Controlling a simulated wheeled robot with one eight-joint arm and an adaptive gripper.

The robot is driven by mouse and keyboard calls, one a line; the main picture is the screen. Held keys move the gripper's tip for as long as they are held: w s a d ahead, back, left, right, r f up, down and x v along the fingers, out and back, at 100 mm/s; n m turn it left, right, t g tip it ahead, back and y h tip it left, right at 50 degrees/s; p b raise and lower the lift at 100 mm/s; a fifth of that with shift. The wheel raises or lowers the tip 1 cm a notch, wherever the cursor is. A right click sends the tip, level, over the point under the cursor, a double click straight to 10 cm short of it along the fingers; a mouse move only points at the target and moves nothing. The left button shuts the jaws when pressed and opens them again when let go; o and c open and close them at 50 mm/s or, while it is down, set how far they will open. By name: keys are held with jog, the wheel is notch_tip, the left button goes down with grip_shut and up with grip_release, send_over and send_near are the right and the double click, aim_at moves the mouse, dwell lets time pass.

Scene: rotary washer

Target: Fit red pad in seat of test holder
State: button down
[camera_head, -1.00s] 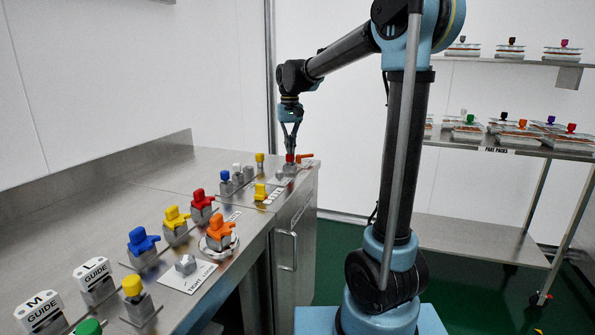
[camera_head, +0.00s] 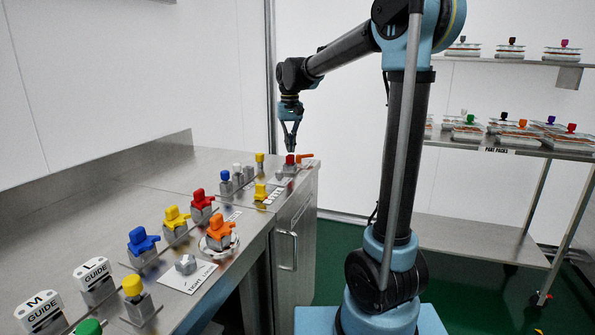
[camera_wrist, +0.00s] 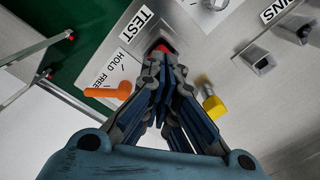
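The red pad (camera_head: 290,159) sits at the test holder (camera_head: 289,168), at the far end of the bench. It also shows in the wrist view (camera_wrist: 163,48), by the TEST label and just past my fingertips. My gripper (camera_head: 291,150) points down just above the red pad and looks clear of it. In the wrist view my gripper (camera_wrist: 165,66) has its fingertips a little apart, with nothing seen held between them. The fingers hide part of the holder, so I cannot tell how deep the pad sits in the seat.
An orange lever (camera_wrist: 107,91) lies beside the holder, at the HOLD FREE label. A yellow-topped piece (camera_wrist: 214,108) stands on the other side. Metal posts (camera_wrist: 258,60) stand near the PINS label. Several coloured knobs and guide blocks (camera_head: 95,272) line the nearer bench.

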jog(key=shift+r, duration=2.55)
jog(key=s+d+f, duration=0.4)
jog(key=s+d, duration=0.5)
jog(key=s+d+f+m+t, duration=0.1)
jog(key=s+d+f, duration=0.5)
jog(key=s+f, duration=0.4)
jog(key=s+d+f+t, duration=0.1)
jog(key=s+d+f, duration=0.5)
jog(key=s+f, duration=0.5)
jog(key=shift+s+d+f+m, duration=0.2)
jog(key=shift+s+d+m, duration=0.15)
jog(key=shift+s, duration=0.55)
